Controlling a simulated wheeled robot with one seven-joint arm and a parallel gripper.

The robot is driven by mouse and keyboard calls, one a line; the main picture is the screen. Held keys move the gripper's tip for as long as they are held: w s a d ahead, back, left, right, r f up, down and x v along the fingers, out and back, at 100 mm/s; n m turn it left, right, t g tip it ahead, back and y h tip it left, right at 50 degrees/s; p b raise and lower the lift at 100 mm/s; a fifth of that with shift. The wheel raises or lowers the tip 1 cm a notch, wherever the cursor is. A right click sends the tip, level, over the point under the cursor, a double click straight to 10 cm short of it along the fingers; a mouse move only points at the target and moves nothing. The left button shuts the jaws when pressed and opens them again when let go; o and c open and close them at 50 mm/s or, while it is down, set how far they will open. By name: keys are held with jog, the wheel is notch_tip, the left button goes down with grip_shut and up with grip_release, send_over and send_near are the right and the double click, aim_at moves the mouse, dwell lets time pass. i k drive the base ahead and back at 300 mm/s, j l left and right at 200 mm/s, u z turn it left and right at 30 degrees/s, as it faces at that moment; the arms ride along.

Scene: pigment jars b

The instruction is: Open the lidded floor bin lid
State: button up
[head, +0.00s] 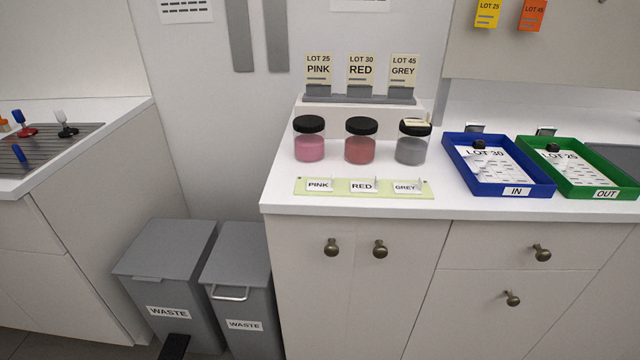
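Two grey lidded floor bins stand side by side in the gap between the counters in the head view. The left bin (185,285) is wider, has a WASTE label and a flat lid (168,248) that lies shut. A black pedal (174,346) sticks out low at its front. The right bin (245,305) is narrower, also has a WASTE label, and its lid (236,252) is shut. A pale bar handle (231,293) sits at its front, just below the lid's edge. My gripper is not in view.
The white counter (270,196) stands right of the bins, with pink, red and grey jars (360,141), a blue tray (463,168) and a green tray (535,158). Its cabinet (305,290) flanks the right bin. Another counter (105,115) is at the left.

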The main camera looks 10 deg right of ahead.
aim_at(239, 257)
jog(key=i+u, duration=0.5)
jog(key=u, duration=0.2)
